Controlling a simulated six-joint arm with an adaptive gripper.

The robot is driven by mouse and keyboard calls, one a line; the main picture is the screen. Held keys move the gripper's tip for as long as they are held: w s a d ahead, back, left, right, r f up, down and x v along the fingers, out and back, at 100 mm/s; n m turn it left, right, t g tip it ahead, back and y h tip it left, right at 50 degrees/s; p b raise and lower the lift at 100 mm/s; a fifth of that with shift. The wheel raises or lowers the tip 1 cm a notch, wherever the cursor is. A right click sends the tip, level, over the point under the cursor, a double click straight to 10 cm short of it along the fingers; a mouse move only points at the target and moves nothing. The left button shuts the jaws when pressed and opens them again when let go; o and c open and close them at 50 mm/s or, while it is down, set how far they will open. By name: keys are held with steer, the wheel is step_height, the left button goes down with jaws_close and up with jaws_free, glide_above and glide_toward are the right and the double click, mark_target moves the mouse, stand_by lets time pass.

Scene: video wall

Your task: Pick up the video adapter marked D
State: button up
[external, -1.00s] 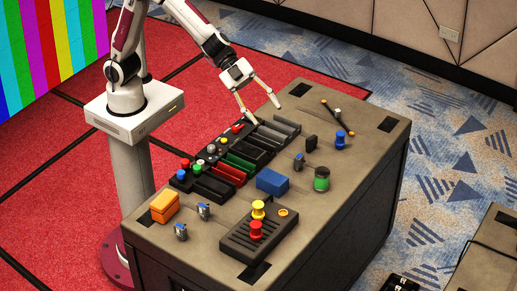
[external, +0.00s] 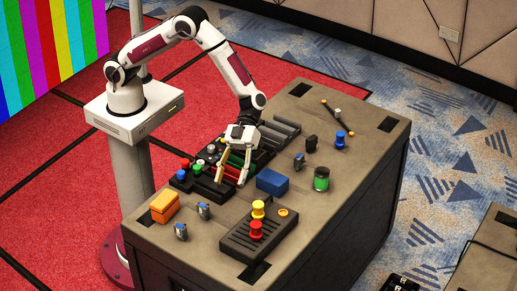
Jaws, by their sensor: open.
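Several small adapter-like pieces with blue and grey parts lie on the case top: one near the front left (external: 181,232), one just behind it (external: 204,211), and one right of the blue box (external: 299,161). A dark piece (external: 312,143) stands behind that last one. No letters are readable, so I cannot tell which is marked D. My gripper (external: 231,182) is open and empty, pointing down over the front part of the row of coloured trays, left of the blue box. It hides some of the trays. Its exact height above them is unclear.
The trays (external: 213,187) have coloured knobs at their left ends. A blue box (external: 272,182), a green-banded jar (external: 321,179), an orange box (external: 164,206) and a dark control box (external: 240,243) with yellow and red knobs stand around.

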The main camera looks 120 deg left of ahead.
steer(key=s+f+m+g+h, duration=0.1)
steer(key=s+f+g, duration=0.4)
steer(key=s+f, duration=0.2)
steer(key=shift+s+d+m+h, duration=0.3)
steer(key=shift+s+d+h, duration=0.1)
steer(key=shift+s, duration=0.15)
glide_toward(203, 211)
steer(key=shift+s+d+f, duration=0.25)
steer(key=shift+d+f, duration=0.3)
steer(key=shift+d, duration=0.1)
steer(key=shift+s+d+f, duration=0.2)
steer(key=shift+d+f, duration=0.3)
steer(key=shift+d, duration=0.1)
steer(key=shift+s+d+f, duration=0.25)
steer(key=shift+d+f, duration=0.3)
steer(key=shift+d, duration=0.1)
steer(key=shift+d, duration=0.1)
steer(key=shift+x, duration=2.4)
